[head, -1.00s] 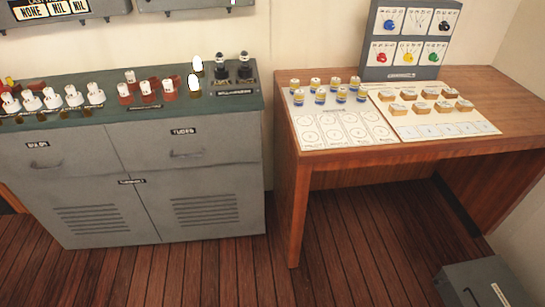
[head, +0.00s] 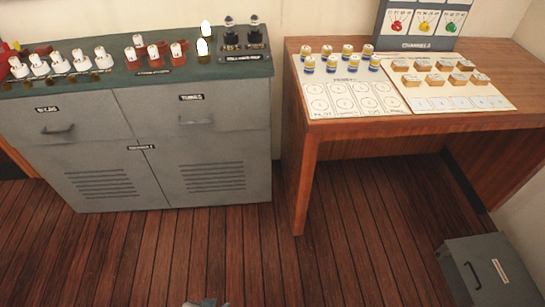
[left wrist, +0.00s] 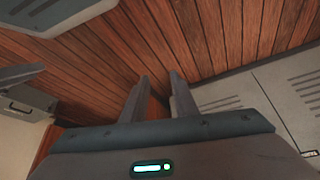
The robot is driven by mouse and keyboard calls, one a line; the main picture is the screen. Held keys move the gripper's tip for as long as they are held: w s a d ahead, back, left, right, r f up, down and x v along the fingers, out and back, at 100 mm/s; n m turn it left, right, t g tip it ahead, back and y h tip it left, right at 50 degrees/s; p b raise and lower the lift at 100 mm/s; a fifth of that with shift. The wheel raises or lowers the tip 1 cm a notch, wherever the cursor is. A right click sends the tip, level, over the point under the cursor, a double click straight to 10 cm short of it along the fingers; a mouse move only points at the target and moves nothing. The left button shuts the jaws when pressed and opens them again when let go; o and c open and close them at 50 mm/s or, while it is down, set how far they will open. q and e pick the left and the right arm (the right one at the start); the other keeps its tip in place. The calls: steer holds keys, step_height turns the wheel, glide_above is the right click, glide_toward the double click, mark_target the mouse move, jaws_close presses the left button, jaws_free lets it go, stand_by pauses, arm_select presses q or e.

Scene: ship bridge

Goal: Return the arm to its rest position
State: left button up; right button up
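My left gripper (left wrist: 158,78) shows in the left wrist view with its two fingers apart and wood floor visible between them. Nothing is held. In the head view only a small grey tip of it (head: 206,302) shows at the bottom edge, low over the floor and well in front of the grey cabinet (head: 150,160). The rest of my left arm is hidden there.
A wooden desk (head: 440,122) on the right carries cards and small pieces. A grey box (head: 485,270) sits on the floor at lower right. The plank floor (head: 330,265) between is clear.

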arm_select(q)
steer(key=s+d+f+t, duration=0.1)
steer(key=s+d+f, duration=0.1)
steer(key=f, duration=1.1)
steer(key=shift+s+f+t+h, duration=0.3)
steer(key=shift+s+h, duration=0.1)
steer(key=shift+s, duration=0.25)
steer(key=shift+s, duration=0.1)
